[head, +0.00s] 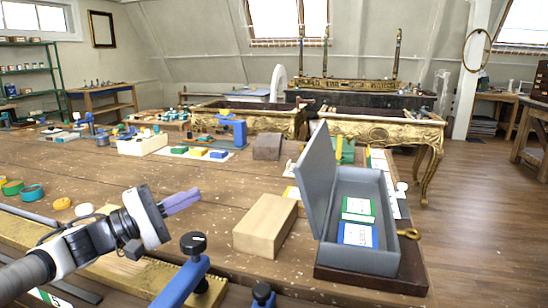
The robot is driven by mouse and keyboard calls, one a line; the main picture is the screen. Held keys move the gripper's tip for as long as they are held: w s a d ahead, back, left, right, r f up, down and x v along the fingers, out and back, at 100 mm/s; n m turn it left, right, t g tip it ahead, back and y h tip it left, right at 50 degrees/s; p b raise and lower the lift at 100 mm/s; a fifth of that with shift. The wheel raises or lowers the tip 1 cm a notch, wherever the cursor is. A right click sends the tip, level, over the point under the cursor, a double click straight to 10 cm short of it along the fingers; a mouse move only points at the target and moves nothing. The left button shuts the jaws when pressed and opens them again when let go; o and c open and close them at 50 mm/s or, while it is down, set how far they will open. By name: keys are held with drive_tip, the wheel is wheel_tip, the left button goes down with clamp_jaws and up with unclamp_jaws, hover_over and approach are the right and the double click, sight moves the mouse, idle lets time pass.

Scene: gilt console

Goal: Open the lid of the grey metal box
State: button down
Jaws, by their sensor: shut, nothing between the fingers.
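The grey metal box (361,260) stands on a dark wooden board at the right end of the workbench. Its lid (316,178) is raised at the box's left side, nearly upright and leaning a little to the left. Inside lie a green-and-white card (358,210) and a blue-and-white card (357,235). My gripper (196,195) is at the lower left, with its purple fingers shut and empty. It is above the bench, well to the left of the box and touching nothing.
A plain wooden block (265,226) stands between my gripper and the box. Blue clamps (185,280) are at the front edge. A brass key-like piece (408,234) is at the box's right. The bench behind the block is mostly clear, with a brown block (267,147) farther back.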

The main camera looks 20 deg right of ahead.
drive_tip(key=s+p+x, duration=0.1)
drive_tip(key=p+x, duration=0.2)
drive_tip(key=x, duration=0.8)
drive_tip(key=s+p+x, duration=0.1)
drive_tip(key=p+x, duration=0.1)
drive_tip(key=x, duration=0.9)
drive_tip(key=shift+s+d+r+p, duration=0.2)
drive_tip(key=shift+d+r+p, duration=0.2)
drive_tip(key=shift+d+r, duration=0.05)
